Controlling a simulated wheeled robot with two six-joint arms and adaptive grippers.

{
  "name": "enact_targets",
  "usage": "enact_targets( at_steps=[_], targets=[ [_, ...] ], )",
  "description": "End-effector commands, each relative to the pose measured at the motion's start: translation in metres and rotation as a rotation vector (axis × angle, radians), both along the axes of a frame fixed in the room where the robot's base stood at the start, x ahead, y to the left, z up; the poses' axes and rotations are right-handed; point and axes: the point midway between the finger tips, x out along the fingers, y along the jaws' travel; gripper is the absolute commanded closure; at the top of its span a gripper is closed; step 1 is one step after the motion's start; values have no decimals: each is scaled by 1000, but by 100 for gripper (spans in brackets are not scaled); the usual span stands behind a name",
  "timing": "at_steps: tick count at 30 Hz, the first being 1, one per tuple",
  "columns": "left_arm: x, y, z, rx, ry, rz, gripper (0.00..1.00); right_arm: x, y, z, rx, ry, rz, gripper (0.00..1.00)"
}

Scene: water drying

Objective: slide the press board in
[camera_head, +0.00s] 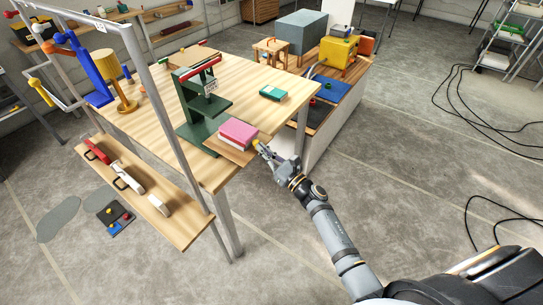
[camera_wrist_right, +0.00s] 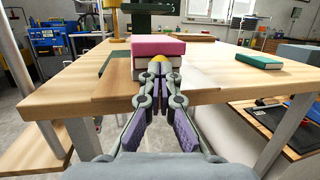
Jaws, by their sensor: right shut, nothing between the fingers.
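The press board (camera_head: 226,149) is a flat wooden board at the foot of the green press (camera_head: 193,122), sticking out toward the table's near edge. A small yellow knob (camera_head: 256,143) sits at the near side of the board and block. My right gripper (camera_head: 262,149) is at this knob with its fingers shut and nothing between them. In the right wrist view its fingertips (camera_wrist_right: 160,68) point at the knob, partly hiding it. My left gripper is not in view.
A green book (camera_head: 273,93) lies on the wooden table (camera_head: 160,112), right of the press. A yellow lamp-like object (camera_head: 119,87) stands at the left. A metal frame post (camera_head: 165,105) rises in front of the table, beside a lower shelf (camera_head: 130,180) holding handled tools.

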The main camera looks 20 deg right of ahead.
Motion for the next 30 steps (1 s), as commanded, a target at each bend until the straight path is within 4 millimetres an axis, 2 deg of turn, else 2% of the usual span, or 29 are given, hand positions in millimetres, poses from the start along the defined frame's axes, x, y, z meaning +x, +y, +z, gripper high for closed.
enact_targets(
  at_steps=[1,6,12,25,30],
  targets=[
    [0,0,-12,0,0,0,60,13,10,-4,5,-6,0,100],
    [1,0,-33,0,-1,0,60,51,40,-4,5,-5,1,100],
    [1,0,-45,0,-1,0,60,77,61,-1,2,-2,1,100],
    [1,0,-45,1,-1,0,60,81,64,4,3,-5,2,100],
    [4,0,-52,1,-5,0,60,82,52,-2,0,-5,1,100]
  ],
)
